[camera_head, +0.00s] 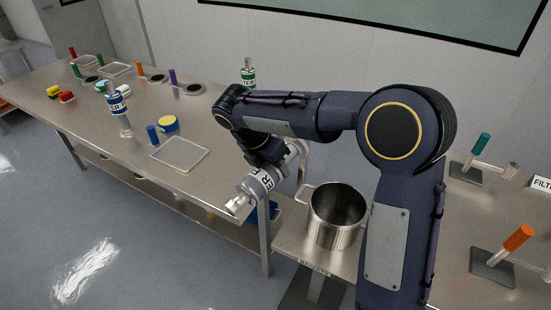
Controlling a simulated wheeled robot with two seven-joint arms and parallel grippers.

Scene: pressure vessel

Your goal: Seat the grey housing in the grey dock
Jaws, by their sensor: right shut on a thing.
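The grey housing (259,185) is a cylinder with a grey lettered band. It is tilted, with its narrow pale end toward the lower left. My right gripper (276,168) is shut on it and holds it near the end of the long table, left of an open steel pot. The wrist and arm hide part of the fingers. I cannot pick out the grey dock with certainty; my right arm covers part of the right-hand surface. My left gripper is not in view.
The steel pot (336,212) stands close right of the housing. On the long table (215,130) are a blue-banded housing (117,103), a green-banded housing (248,76), a clear tray (180,153) and a blue-yellow piece (168,124). Teal (481,144) and orange (519,237) handles stand at right.

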